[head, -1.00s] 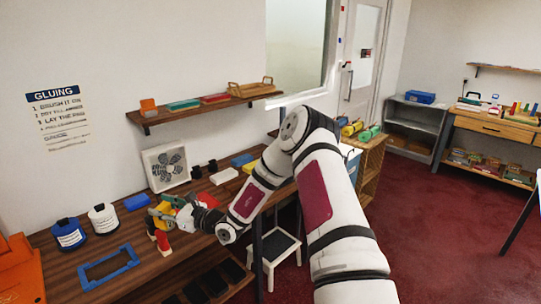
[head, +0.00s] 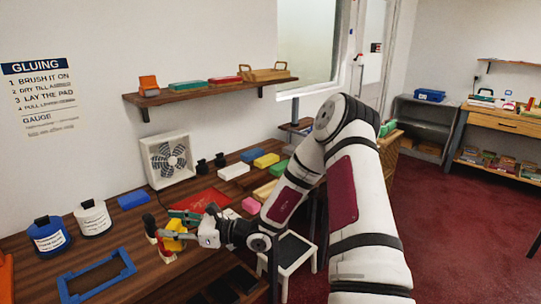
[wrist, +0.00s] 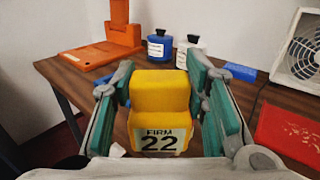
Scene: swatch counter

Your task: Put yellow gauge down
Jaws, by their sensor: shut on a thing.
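The yellow gauge (wrist: 160,98) is a stepped block with a label reading "FIRM 22" in the wrist view. My gripper (wrist: 158,82) is shut on it, with green-padded fingers on both its sides. In the head view the gauge (head: 174,237) shows partly behind the fingers, over the near part of the wooden counter (head: 60,258). I cannot tell whether its underside touches the counter.
A small red, white and black item (head: 158,242) shows beside the gripper. A blue frame (head: 97,276) lies to the left, with blue and white jars (head: 93,219) behind. A red mat (head: 200,202), fan (head: 168,160) and coloured blocks (head: 233,171) stand farther back.

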